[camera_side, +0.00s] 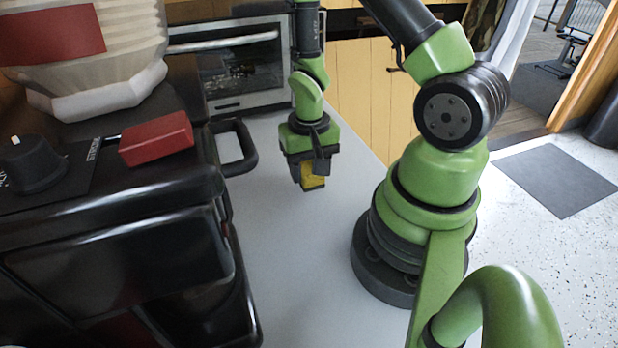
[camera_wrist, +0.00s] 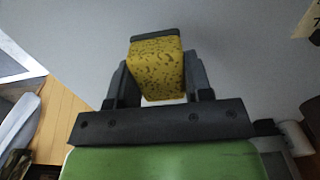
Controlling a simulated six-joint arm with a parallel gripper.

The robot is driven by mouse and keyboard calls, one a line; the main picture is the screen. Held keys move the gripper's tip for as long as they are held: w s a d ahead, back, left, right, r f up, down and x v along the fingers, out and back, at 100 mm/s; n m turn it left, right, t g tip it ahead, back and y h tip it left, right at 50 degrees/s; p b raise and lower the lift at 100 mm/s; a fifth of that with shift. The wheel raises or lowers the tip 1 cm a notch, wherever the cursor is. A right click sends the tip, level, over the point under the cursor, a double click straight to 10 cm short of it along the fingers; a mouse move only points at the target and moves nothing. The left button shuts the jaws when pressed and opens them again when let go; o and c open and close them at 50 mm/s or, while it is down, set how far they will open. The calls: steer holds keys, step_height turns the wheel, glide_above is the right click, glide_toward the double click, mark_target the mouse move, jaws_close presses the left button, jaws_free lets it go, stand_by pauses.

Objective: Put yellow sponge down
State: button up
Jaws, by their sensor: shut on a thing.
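The yellow sponge (camera_side: 313,183) is held in my gripper (camera_side: 308,172), with its lower end sticking out below the fingers. In the side view it hangs over the grey worktop (camera_side: 290,265); I cannot tell whether it touches the surface. In the wrist view the sponge (camera_wrist: 157,66) sits between the two dark fingers of my gripper (camera_wrist: 155,82). It is yellow with brown speckled pores and has a dark strip at its far end. My gripper is shut on it.
A black machine (camera_side: 120,245) with a looped handle (camera_side: 238,148) stands on the left. A red block (camera_side: 156,139) lies on top of it. A toaster oven (camera_side: 235,65) stands at the back. The worktop in front of my gripper is clear.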

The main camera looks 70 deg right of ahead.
mark_target(309, 179)
steer(key=shift+f, duration=1.45)
steer(key=o, duration=0.9)
steer(key=shift+f, duration=0.1)
steer(key=shift+c, duration=0.2)
